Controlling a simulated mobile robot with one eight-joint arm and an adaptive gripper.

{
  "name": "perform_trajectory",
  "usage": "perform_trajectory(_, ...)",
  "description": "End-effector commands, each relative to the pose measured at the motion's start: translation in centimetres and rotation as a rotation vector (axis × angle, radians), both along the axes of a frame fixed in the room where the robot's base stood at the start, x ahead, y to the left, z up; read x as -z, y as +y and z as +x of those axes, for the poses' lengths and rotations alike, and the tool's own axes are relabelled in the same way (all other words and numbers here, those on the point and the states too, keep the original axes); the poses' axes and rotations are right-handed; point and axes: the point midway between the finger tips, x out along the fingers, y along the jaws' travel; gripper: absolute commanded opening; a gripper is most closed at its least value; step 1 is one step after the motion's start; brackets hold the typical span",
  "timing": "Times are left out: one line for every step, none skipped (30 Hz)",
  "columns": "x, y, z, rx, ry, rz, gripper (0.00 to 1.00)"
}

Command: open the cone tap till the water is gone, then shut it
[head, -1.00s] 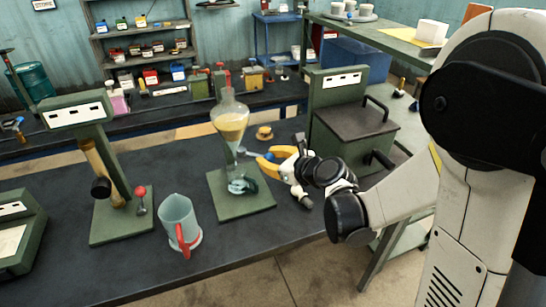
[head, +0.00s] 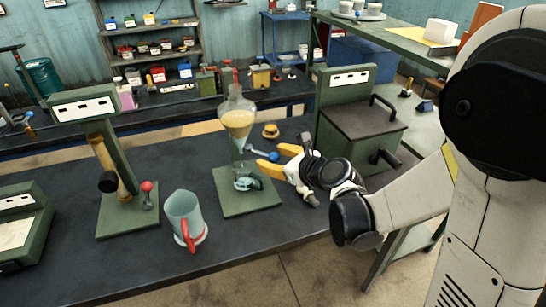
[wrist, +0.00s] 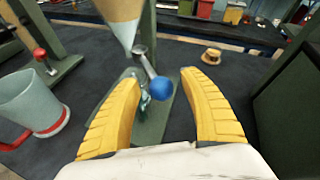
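The glass cone (head: 238,121) holds yellowish liquid and stands upright over a green base (head: 262,203). Its narrow tip shows at the top of the wrist view (wrist: 122,24). The tap is a grey lever with a blue ball (head: 274,156) on its end, sticking out sideways towards my gripper. In the wrist view the blue ball (wrist: 162,87) lies between the fingertips, with a gap on each side. My gripper (head: 276,160) is open and empty, its yellow fingers spread. A small glass vessel with bluish contents (head: 246,183) stands below the cone, partly blurred.
A clear jug with a red handle (head: 184,220) stands left of the base. A green stand with a red-knobbed lever (head: 148,196) is further left. A lidded green box (head: 360,128) is close behind my gripper on the right. A small brass item (head: 270,131) lies behind the cone.

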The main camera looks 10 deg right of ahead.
Motion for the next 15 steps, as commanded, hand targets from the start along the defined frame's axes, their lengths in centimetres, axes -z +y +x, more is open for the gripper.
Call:
perform_trajectory(0.0, 0.0, 0.0, 0.0, 0.0, 0.0, 0.51)
perform_trajectory(0.0, 0.0, 0.0, 0.0, 0.0, 0.0, 0.51)
perform_trajectory(0.0, 0.0, 0.0, 0.0, 0.0, 0.0, 0.51)
perform_trajectory(0.0, 0.0, 0.0, 0.0, 0.0, 0.0, 0.51)
perform_trajectory(0.0, 0.0, 0.0, 0.0, 0.0, 0.0, 0.51)
perform_trajectory(0.0, -0.1, 0.0, 0.0, 0.0, 0.0, 0.51)
perform_trajectory(-0.1, -0.1, -0.1, 0.001, 0.0, 0.0, 0.51)
perform_trajectory(-0.2, -0.2, -0.3, 0.001, 0.0, 0.001, 0.51)
perform_trajectory(-0.3, -0.4, -0.6, 0.002, 0.001, 0.0, 0.51)
perform_trajectory(-0.5, -0.6, -0.9, 0.003, 0.0, 0.0, 0.51)
perform_trajectory(-0.6, -0.8, -1.3, 0.003, 0.0, 0.0, 0.51)
perform_trajectory(-0.9, -1.1, -1.9, 0.003, 0.0, -0.001, 0.51)
perform_trajectory(-1.1, -1.4, -2.5, 0.002, 0.001, 0.0, 0.51)
perform_trajectory(-1.3, -1.7, -3.0, 0.004, 0.001, 0.0, 0.51)
perform_trajectory(-1.7, -2.1, -3.7, 0.005, 0.0, 0.0, 0.51)
